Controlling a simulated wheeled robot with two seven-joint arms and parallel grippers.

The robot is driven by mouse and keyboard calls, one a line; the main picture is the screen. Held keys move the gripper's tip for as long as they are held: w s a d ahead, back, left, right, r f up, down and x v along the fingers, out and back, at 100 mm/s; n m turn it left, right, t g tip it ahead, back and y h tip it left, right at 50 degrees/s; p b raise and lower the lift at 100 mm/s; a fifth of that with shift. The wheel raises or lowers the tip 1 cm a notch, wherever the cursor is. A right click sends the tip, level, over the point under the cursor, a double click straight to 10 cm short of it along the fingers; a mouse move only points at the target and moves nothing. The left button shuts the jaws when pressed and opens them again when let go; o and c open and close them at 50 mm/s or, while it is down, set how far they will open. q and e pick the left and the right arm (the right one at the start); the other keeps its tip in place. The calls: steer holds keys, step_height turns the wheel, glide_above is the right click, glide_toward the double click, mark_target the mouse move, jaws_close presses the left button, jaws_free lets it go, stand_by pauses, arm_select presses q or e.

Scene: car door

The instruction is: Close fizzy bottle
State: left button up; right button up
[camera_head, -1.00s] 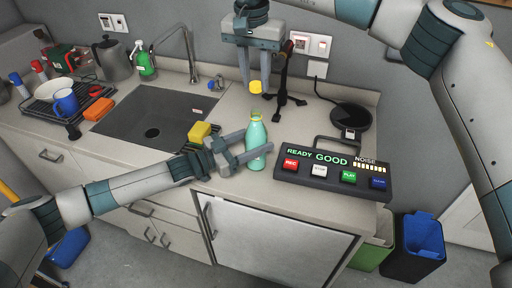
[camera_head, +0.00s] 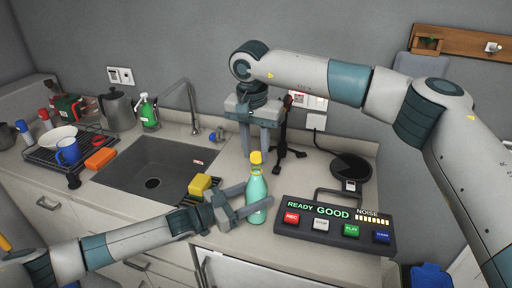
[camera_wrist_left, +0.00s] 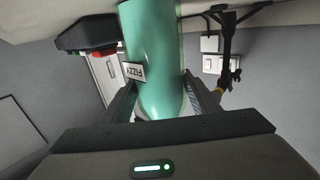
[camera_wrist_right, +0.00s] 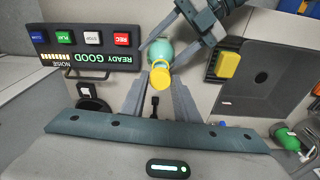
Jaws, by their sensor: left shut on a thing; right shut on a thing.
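A teal fizzy bottle (camera_head: 257,202) stands upright on the counter's front part. My left gripper (camera_head: 250,203) is shut on its body from the side; the left wrist view shows the bottle (camera_wrist_left: 154,60) between the fingers, with a white "FIZZY" label. My right gripper (camera_head: 260,154) points down from above and is shut on the yellow cap (camera_head: 256,158). The cap sits at the top of the bottle's neck, in line with it. In the right wrist view the cap (camera_wrist_right: 160,76) is between the fingertips, over the bottle (camera_wrist_right: 158,48). Whether it is screwed tight cannot be told.
A black button panel (camera_head: 335,225) reading "READY GOOD" lies right of the bottle. A yellow sponge (camera_head: 200,185) and the sink (camera_head: 150,165) are left. A black stand (camera_head: 285,145) and a round black device (camera_head: 350,170) are behind.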

stand_by(0.4)
steer(key=shift+f, duration=0.85)
steer(key=shift+f, duration=0.6)
stand_by(0.4)
